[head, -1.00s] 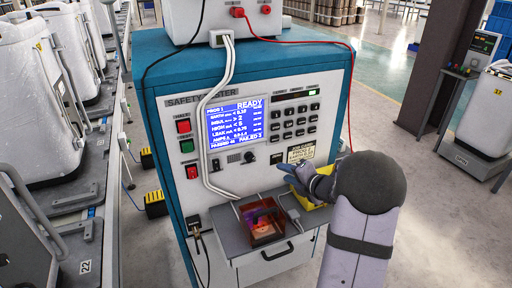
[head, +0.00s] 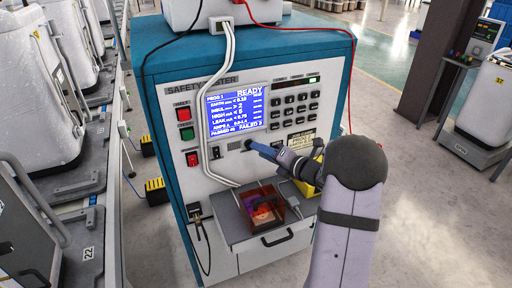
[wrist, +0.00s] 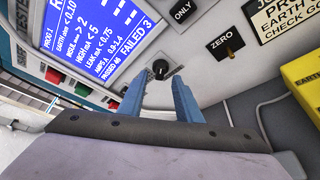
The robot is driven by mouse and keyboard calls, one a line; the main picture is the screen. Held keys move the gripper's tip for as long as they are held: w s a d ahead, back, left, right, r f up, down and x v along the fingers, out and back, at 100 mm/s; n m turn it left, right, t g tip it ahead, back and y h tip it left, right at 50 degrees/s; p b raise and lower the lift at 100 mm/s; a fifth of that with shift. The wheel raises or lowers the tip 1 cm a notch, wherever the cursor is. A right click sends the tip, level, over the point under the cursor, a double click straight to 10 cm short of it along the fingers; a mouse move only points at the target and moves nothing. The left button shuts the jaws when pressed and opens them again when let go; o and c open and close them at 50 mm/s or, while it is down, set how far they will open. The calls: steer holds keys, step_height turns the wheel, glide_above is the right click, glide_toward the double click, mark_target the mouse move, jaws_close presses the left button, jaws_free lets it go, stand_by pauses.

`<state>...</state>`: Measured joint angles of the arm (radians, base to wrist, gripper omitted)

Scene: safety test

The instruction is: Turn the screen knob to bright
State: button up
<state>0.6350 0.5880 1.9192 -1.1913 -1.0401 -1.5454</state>
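The screen knob (wrist: 160,69) is a small dark round knob on the white panel, just below the lit blue screen (head: 236,108). The screen also shows in the wrist view (wrist: 95,35), with white readings. My gripper (head: 252,144) points at the panel under the screen. In the wrist view its two blue fingers (wrist: 160,84) stand apart, one to each side of the knob. I cannot tell whether they touch it. In the head view the fingers hide the knob. Its pointer setting is too small to read.
Red (head: 183,114) and green (head: 187,133) buttons are on the left, a keypad (head: 295,108) on the right. A shelf with an orange see-through box (head: 262,207) and a yellow bin (head: 308,186) sit below.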

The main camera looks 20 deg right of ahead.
steer(key=shift+p+x, duration=0.35)
steer(key=shift+x, duration=1.35)
steer(key=shift+c, duration=0.3)
jaws_close()
steer(key=shift+f+b, duration=0.1)
steer(key=shift+b, duration=0.2)
steer(key=shift+d+f+m+t+y+b, duration=0.1)
steer(key=shift+m+t+y+b, duration=0.3)
steer(key=shift+m+b, duration=0.95)
steer(key=shift+a+f+m+t+y+b, duration=0.2)
steer(key=shift+m+t+b, duration=0.35)
steer(key=shift+m+b, duration=0.8)
steer(key=shift+d+f+m+t+y+b, duration=0.15)
steer(key=shift+m+t+y+b, duration=0.3)
steer(key=shift+m+b, duration=0.9)
steer(key=shift+r, duration=0.15)
